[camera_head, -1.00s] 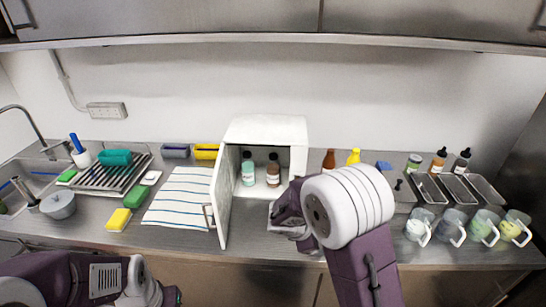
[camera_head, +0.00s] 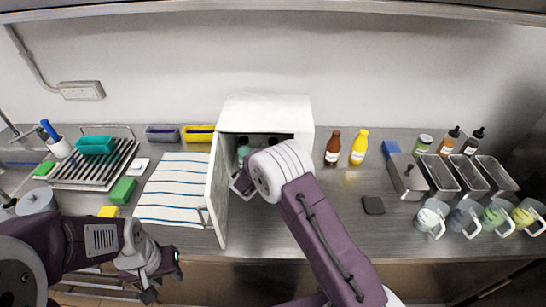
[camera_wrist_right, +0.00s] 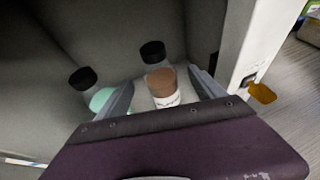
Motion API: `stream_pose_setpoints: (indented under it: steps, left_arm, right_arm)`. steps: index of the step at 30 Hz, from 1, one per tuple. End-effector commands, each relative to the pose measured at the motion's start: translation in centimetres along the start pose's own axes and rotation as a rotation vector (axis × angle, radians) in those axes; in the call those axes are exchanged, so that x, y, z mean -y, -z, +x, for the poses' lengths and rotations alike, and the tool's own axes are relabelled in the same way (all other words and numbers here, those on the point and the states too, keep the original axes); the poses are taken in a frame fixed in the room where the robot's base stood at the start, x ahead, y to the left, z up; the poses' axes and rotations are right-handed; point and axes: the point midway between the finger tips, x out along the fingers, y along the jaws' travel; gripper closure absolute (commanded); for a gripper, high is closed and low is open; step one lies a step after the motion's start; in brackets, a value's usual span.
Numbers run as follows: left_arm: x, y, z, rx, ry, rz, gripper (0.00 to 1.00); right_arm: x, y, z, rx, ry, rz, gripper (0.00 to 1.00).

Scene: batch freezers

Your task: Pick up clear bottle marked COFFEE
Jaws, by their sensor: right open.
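A clear bottle with brown contents, a white label and a black cap (camera_wrist_right: 163,88) stands in the open white cabinet (camera_head: 265,110); its label is too small to read. A second black-capped bottle with teal contents (camera_wrist_right: 98,98) stands beside it; it also shows in the head view (camera_head: 243,152). My right gripper (camera_wrist_right: 162,92) reaches into the cabinet with its fingers open, one on each side of the brown bottle in the wrist view. In the head view my right arm hides most of that bottle. My left gripper (camera_head: 160,276) is low at the left, away from the bottles; its finger gap is unclear.
The cabinet door (camera_head: 218,190) stands open on the left, close to my right gripper. A striped towel (camera_head: 172,190) lies left of it. A brown bottle (camera_head: 333,148) and a yellow bottle (camera_head: 359,147) stand right of the cabinet. Mugs and metal trays fill the right end.

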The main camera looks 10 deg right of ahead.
Motion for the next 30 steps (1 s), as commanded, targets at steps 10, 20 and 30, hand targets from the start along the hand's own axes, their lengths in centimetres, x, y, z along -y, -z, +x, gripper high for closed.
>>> stream_pose_setpoints:
  steps: [10, 20, 30]
  left_arm:
    - [0.0, 0.2, -2.1, 0.000, 0.000, 0.000, 0.64]
    - [0.0, 0.2, -2.1, 0.000, 0.000, 0.000, 0.64]
    - [0.0, 0.2, -2.1, 0.000, 0.000, 0.000, 0.64]
  right_arm:
    - [-0.1, -0.2, 4.0, -0.002, 0.002, 0.003, 0.22]
    - [-0.1, 0.0, 5.5, -0.001, 0.000, 0.002, 0.22]
    - [-0.2, -0.1, 5.4, 0.002, 0.000, 0.003, 1.00]
